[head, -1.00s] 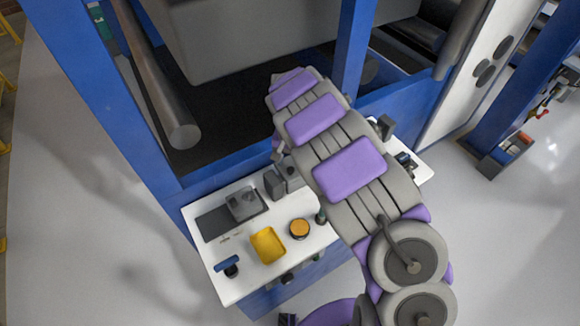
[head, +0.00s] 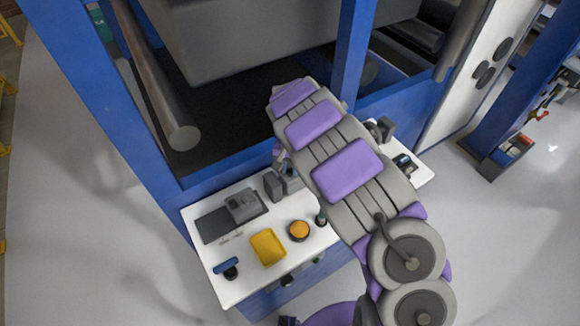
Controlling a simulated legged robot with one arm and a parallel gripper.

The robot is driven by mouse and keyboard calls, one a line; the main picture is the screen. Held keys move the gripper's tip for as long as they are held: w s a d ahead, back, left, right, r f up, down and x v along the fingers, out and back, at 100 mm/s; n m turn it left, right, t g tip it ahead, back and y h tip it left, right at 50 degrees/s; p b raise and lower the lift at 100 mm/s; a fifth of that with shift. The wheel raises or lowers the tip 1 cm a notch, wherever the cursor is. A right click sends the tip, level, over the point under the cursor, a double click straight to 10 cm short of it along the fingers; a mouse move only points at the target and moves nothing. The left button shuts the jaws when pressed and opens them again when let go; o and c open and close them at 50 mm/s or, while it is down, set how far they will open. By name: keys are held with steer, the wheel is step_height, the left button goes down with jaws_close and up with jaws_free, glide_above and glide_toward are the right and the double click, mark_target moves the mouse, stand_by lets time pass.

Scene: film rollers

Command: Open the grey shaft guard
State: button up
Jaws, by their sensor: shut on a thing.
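The grey shaft guard is mostly hidden behind my arm. A curved grey edge (head: 373,131), which looks like its right end, shows just right of the arm, beside a dark grey block. My gripper (head: 281,157) hangs below the far end of my arm, above the left grey blocks. Only a small part of it shows at the arm's left edge. Its fingertips and their contact with the guard are hidden. It appears shut on the guard.
Dark grey blocks (head: 272,186) stand on the white bench. A grey device (head: 243,206), a yellow tray (head: 267,247), an orange-topped round thing (head: 299,230) and a blue-handled tool (head: 227,267) lie nearby. A blue frame post (head: 350,60) rises behind my arm.

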jaws_close()
